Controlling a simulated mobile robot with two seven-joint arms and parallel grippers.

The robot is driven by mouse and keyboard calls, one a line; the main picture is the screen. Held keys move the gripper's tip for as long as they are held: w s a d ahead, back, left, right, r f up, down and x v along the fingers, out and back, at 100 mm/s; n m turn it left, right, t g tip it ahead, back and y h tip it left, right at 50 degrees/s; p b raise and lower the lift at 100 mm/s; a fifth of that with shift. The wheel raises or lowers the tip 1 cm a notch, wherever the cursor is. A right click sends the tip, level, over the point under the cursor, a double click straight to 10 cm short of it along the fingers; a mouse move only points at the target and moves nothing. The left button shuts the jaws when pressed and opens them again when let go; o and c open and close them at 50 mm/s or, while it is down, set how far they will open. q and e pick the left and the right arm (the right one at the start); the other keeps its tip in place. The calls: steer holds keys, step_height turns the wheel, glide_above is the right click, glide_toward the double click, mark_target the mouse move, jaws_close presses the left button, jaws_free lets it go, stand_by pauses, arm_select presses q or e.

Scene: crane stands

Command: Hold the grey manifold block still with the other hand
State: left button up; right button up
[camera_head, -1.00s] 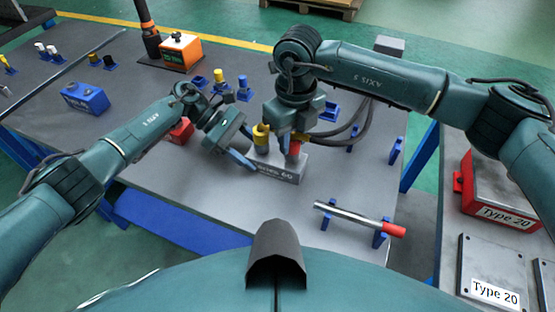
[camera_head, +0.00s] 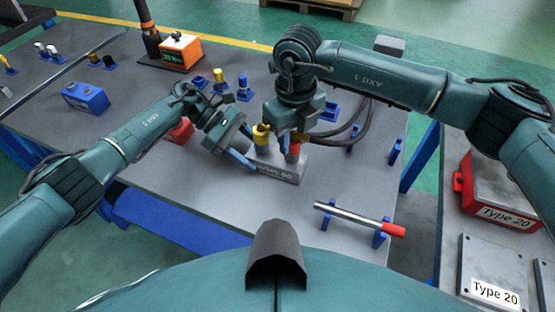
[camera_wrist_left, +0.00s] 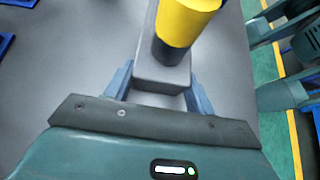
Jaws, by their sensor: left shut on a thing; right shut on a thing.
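The grey manifold block (camera_head: 284,173) lies on the grey table, with printed lettering on its near side. My left gripper (camera_head: 248,160) is shut on the left end of the block. In the left wrist view the grey manifold block (camera_wrist_left: 160,76) sits between the two blue fingers of the left gripper (camera_wrist_left: 160,92). A yellow-topped fitting (camera_head: 261,134) stands upright on the block near that end. My right gripper (camera_head: 292,136) is above the block's right part, shut on a red fitting (camera_head: 294,151); the fingers partly hide it.
Dark hoses (camera_head: 350,128) run right from beside the right gripper. A red-ended rod (camera_head: 350,217) rests on blue supports in front. A red box (camera_head: 180,131) is partly behind my left arm. A blue box (camera_head: 85,98) stands at the left. Bare table lies left of the rod.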

steer(key=shift+r, duration=0.25)
steer(key=shift+r, duration=2.3)
arm_select(q)
steer(key=o, duration=1.3)
steer(key=shift+c, duration=0.2)
steer(key=shift+a+r, duration=0.1)
